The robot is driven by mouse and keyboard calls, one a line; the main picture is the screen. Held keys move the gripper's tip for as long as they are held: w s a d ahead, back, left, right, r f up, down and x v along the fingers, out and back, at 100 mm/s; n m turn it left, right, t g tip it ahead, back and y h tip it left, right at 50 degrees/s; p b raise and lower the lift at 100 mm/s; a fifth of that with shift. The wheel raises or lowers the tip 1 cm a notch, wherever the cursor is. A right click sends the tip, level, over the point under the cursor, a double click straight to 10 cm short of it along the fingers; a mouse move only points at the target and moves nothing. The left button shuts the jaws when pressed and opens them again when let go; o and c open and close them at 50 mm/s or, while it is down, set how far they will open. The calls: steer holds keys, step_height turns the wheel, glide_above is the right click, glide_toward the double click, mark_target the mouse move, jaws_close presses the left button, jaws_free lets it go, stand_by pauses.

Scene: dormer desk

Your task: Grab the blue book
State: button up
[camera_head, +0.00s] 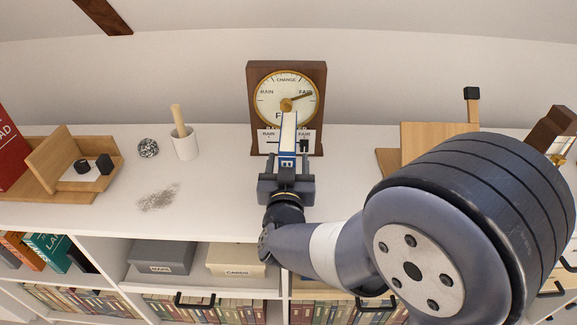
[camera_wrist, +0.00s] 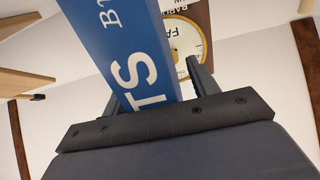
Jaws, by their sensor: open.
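The blue book (camera_head: 287,158) stands upright, edge-on, on the white shelf top (camera_head: 225,195), in front of a wooden barometer. Its pale top edge and a blue patch show in the head view. In the wrist view the blue book (camera_wrist: 118,40) shows large white letters and fills the space ahead of my gripper. My gripper (camera_head: 288,168) is at the near end of the book. In the wrist view my gripper (camera_wrist: 155,88) is open, with one finger on each side of the book. Whether a finger touches it I cannot tell.
The barometer (camera_head: 258,82) stands close behind the book. A white cup with a pestle (camera_head: 185,146), a speckled ball (camera_head: 148,148) and a wooden holder (camera_head: 52,160) are to the left. A wooden stand (camera_head: 420,135) is to the right, partly behind my arm.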

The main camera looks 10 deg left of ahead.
steer(key=shift+c, duration=0.5)
jaws_close()
